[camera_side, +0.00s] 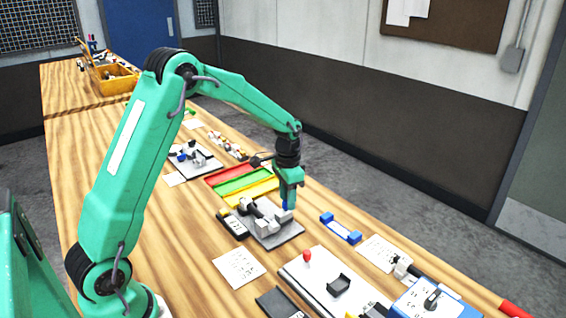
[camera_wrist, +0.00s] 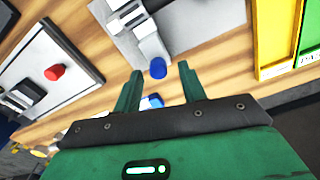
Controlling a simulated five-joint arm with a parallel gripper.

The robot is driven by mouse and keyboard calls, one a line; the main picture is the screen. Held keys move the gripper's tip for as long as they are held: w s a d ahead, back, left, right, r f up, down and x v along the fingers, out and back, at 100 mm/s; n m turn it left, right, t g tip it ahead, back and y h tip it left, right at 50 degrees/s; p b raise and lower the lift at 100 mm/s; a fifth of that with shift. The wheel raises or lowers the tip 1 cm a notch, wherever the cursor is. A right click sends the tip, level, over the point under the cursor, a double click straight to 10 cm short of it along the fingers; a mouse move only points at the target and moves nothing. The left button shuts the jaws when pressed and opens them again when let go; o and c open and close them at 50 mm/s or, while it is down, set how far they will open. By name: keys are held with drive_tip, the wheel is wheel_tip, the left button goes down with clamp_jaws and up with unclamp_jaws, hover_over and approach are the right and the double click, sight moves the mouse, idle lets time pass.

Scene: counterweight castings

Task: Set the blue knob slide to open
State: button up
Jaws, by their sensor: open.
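The blue knob (camera_wrist: 158,68) is a small round cap at the end of a pale metal slide (camera_wrist: 150,42). The slide is mounted on a grey plate (camera_side: 287,238), with metal blocks and a dark bar on it. In the side view the knob (camera_side: 285,206) shows just under my gripper (camera_side: 289,203). In the wrist view my gripper (camera_wrist: 160,72) is open, and the knob appears in the gap between the fingertips. I cannot tell whether either finger touches it. No open or closed marking is readable.
Red, green and yellow trays (camera_side: 248,193) lie behind the plate. A blue-ended bracket (camera_side: 341,228) lies to its right. A pale board with a red knob (camera_side: 307,256) and a blue box (camera_side: 425,300) stand nearer. Bare wood (camera_side: 180,225) is free at left.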

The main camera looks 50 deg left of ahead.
wheel_tip(320, 180, up, 7)
drive_tip(key=shift+f, duration=0.2)
idle(0.5)
drive_tip(key=shift+s+d+r, duration=0.2)
drive_tip(key=shift+s+r, duration=0.05)
drive_tip(key=shift+r, duration=0.15)
drive_tip(key=s+d+r+n+t, duration=0.1)
drive_tip(key=s+d+r+t, duration=0.1)
drive_tip(key=s, duration=0.6)
drive_tip(key=s+d+r+n+t, duration=0.1)
drive_tip(key=s+d+r, duration=0.3)
drive_tip(key=s, duration=0.4)
drive_tip(key=s+d+r+n+t, duration=0.1)
drive_tip(key=s+d+r+t, duration=0.1)
drive_tip(key=s, duration=0.6)
drive_tip(key=shift+s+d+r+t, duration=0.35)
drive_tip(key=shift+d+r, duration=0.15)
drive_tip(key=shift+r, duration=0.55)
